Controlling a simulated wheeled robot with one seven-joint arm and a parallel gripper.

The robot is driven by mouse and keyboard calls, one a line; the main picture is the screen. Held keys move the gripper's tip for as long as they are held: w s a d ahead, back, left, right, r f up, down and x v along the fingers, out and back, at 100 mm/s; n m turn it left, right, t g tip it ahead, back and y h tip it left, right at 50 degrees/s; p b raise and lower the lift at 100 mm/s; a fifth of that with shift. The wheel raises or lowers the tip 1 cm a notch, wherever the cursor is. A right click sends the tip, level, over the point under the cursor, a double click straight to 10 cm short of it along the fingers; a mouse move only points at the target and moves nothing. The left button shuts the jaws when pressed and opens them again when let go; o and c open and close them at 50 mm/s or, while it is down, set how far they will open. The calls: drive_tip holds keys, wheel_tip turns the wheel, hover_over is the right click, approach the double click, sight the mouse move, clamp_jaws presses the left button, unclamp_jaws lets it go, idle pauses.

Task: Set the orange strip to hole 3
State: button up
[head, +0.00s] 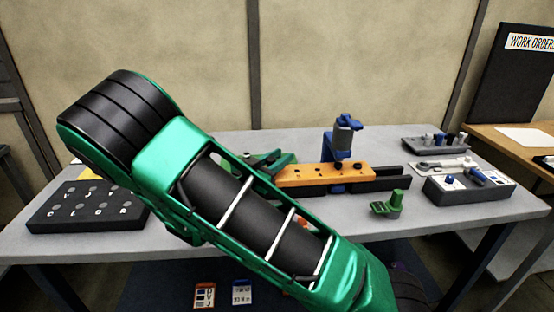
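The orange strip (325,175) lies along a dark rail (393,180) on the grey table. Small dark holes show along its top, but no hole numbers can be read. Its left end runs close to or behind my green and black arm, so that end is not fully clear. A blue and grey clamp-like post (343,143) stands just behind the strip, near its middle. A blue piece shows under the strip's front edge. My arm crosses the foreground; my gripper cannot be made out.
A green clamp (386,205) stands in front of the rail. A grey box with blue and white parts (468,188) and a dark rack (435,146) are at the right. A dark lettered board (75,212) lies at the left. A work-orders board (515,75) stands at far right.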

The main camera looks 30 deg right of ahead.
drive_tip(key=shift+o, duration=0.9)
drive_tip(key=shift+w+a, duration=0.1)
drive_tip(key=shift+a, duration=0.1)
drive_tip(key=shift+a, duration=0.15)
drive_tip(key=v, duration=1)
drive_tip(key=shift+a+f, duration=0.1)
drive_tip(key=shift+a, duration=0.05)
